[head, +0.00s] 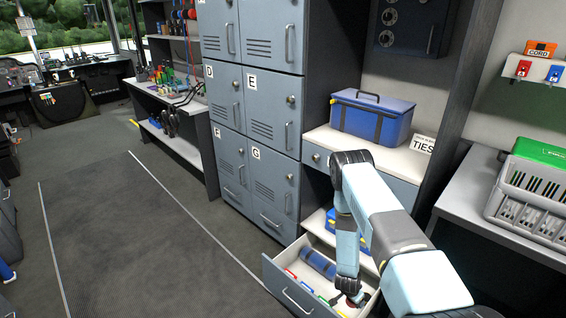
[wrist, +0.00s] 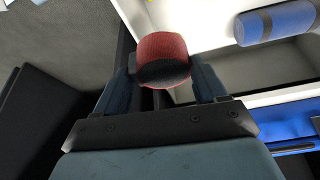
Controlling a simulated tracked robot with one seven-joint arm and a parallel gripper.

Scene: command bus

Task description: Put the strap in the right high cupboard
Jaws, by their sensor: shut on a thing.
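A rolled red strap with a dark end face (wrist: 163,58) sits between the fingers of my gripper (wrist: 163,80) in the wrist view. My gripper is shut on it. In the head view my gripper (head: 348,290) is low over the open drawer (head: 283,287), and the strap is mostly hidden there. A dark cupboard (head: 412,28) with a handle is high at the upper right, its door shut. I cannot tell whether it is the task's right high cupboard.
A blue roll (head: 318,262) and several small coloured items lie in the drawer. A blue case (head: 372,116) and a TIES sign (head: 423,145) stand on the shelf above. Grey lockers (head: 268,100) are left; a green-lidded crate (head: 535,190) is right. The floor (head: 140,235) is largely clear.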

